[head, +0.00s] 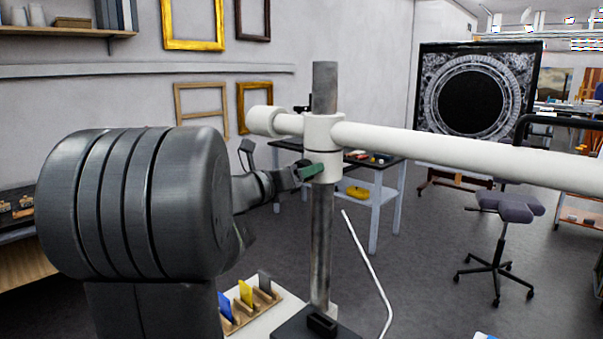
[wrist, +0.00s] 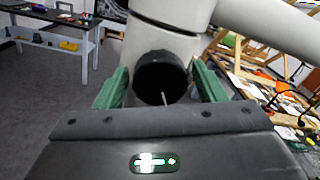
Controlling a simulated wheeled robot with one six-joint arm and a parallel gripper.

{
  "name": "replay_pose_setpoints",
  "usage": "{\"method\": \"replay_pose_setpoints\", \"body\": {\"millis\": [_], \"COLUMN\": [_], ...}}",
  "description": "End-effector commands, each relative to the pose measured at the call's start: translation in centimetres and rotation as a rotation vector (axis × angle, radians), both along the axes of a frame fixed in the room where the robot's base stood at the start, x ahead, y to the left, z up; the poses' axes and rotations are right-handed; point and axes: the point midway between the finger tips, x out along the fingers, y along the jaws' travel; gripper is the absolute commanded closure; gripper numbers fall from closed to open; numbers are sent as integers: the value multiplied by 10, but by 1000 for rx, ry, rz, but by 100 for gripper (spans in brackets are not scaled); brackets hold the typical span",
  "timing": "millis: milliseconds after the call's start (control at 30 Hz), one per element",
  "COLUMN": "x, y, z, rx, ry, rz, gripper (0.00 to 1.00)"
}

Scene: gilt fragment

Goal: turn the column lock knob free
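The black round lock knob (wrist: 153,80) faces my wrist camera, below a seam in the white collar (head: 322,133). The collar sits on the upright metal column (head: 322,240). In the wrist view, the green fingers of my gripper (wrist: 161,72) stand one on each side of the knob, with a narrow gap appearing on both sides. The gripper looks open around the knob; firm contact is not visible. In the head view my gripper (head: 312,171) is at the collar's left side, and the knob is hidden there.
A long white boom (head: 450,149) runs right from the collar, with a short end to the left. The column stands on a dark base (head: 315,325). A rack with coloured cards (head: 250,305) is at its left. A blue-grey table (head: 375,190) and a stool (head: 505,207) stand behind.

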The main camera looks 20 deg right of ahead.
Motion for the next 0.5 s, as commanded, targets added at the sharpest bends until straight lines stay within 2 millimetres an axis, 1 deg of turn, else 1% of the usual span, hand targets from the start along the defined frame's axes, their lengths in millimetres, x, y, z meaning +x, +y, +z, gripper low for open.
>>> {"method": "replay_pose_setpoints", "body": {"millis": [333,433,500], "x": [0,-3,-6], "y": [2,11,21], "z": [0,-1,-1], "rx": [0,0,-1], "ry": [-1,-1,-1], "rz": [1,4,5], "gripper": [32,32,32]}}
